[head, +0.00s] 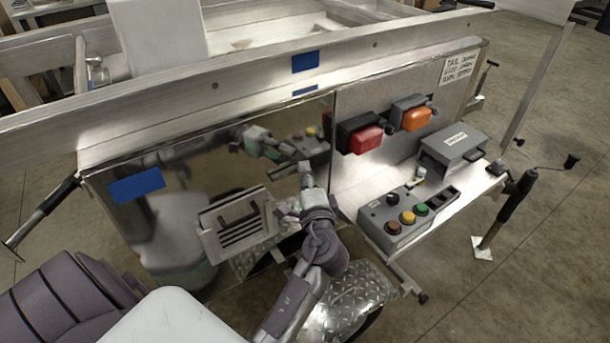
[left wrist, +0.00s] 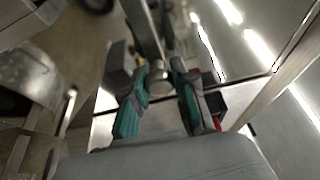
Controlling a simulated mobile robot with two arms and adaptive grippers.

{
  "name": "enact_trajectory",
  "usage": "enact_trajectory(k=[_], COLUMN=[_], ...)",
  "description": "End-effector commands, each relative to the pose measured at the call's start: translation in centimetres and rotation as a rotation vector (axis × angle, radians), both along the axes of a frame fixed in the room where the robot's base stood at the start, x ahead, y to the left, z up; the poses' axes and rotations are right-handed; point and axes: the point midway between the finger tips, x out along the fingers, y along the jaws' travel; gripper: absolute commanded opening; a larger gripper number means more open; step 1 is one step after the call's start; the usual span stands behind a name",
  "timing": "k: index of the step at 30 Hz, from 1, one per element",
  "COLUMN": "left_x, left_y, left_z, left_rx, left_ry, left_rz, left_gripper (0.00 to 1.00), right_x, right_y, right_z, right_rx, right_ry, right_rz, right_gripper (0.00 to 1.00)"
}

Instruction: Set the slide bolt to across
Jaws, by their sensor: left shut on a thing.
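The slide bolt (head: 284,171) appears to be the thin bar at the shiny front panel in the head view; my gripper partly covers it. In the left wrist view a metal bar with a rounded end (left wrist: 158,84) sits between the teal fingers. My left gripper (head: 304,178) is at the panel, its arm rising from the bottom of the head view. The left wrist view shows this gripper (left wrist: 160,101) closed around the rounded end. The bolt's far end and its exact setting cannot be made out. My right gripper is not in view.
A louvred vent plate (head: 238,225) stands left of the arm. Red (head: 362,137) and orange (head: 411,114) lamps are on the panel to the right. A button box (head: 396,220) and a grey box (head: 453,147) sit on the ledge.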

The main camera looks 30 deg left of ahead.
Motion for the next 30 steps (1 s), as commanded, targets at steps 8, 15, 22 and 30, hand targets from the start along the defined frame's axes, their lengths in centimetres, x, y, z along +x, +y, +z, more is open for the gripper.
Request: enact_trajectory(k=[8,15,22,30], left_x=[-1.7,-5.5,-5.9,-5.9], left_y=[0.7,2.3,2.5,2.5], left_z=[-0.1,-0.1,-0.1,-0.1], left_rx=[0.0,0.0,0.0,0.0], left_ry=[0.004,0.003,0.003,0.003], left_rz=[0.002,0.001,0.003,0.003], left_gripper=[0.0,0.0,0.0,0.53], right_x=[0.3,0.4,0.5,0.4], right_y=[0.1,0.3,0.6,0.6], right_z=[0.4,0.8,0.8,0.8], right_rx=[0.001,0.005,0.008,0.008], right_ry=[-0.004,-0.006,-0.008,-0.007], right_rz=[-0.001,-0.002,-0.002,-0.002], right_gripper=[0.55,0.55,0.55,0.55])
